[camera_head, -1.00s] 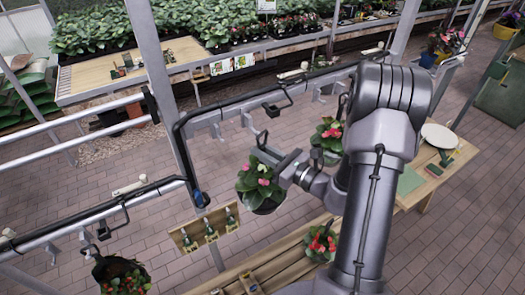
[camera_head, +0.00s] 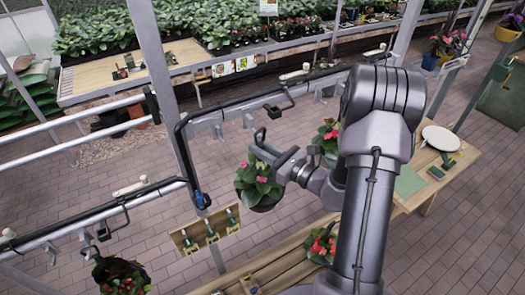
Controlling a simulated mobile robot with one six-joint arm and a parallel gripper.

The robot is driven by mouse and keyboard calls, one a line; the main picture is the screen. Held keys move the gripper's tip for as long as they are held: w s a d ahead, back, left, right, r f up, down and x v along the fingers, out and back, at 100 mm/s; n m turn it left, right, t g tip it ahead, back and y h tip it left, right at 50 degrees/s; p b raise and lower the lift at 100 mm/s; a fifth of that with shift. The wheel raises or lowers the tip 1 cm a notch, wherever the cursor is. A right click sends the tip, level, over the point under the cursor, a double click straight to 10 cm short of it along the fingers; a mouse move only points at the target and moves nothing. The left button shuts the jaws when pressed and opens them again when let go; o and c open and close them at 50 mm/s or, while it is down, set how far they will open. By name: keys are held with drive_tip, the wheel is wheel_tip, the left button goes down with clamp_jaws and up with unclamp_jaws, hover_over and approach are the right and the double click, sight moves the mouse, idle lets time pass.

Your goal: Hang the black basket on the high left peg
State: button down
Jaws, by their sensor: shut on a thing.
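My gripper (camera_head: 268,154) is shut on the hook of a black basket (camera_head: 264,203). The basket hangs below it, roughly upright, with green leaves and pink flowers. The high black rail (camera_head: 250,103) runs behind the basket and up to the right, with several grey pegs under it. The leftmost peg (camera_head: 217,130) on this rail looks bare and lies up and left of my gripper. The basket's hook stands apart from that peg in the picture; the depth between them is hard to tell.
A lower rail (camera_head: 85,225) at the left carries another dark basket (camera_head: 122,280) with red flowers. A further flowering basket (camera_head: 329,136) is partly behind my arm. A potted plant (camera_head: 320,245) sits on the wooden table (camera_head: 275,262). A grey post (camera_head: 170,95) stands left of the high rail.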

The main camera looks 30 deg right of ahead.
drive_tip(key=shift+w, duration=0.85)
drive_tip(key=shift+w, duration=0.8)
drive_tip(key=shift+b, duration=0.4)
drive_tip(key=shift+w+f+b, duration=0.1)
drive_tip(key=shift+f+b, duration=0.65)
drive_tip(key=shift+b, duration=0.05)
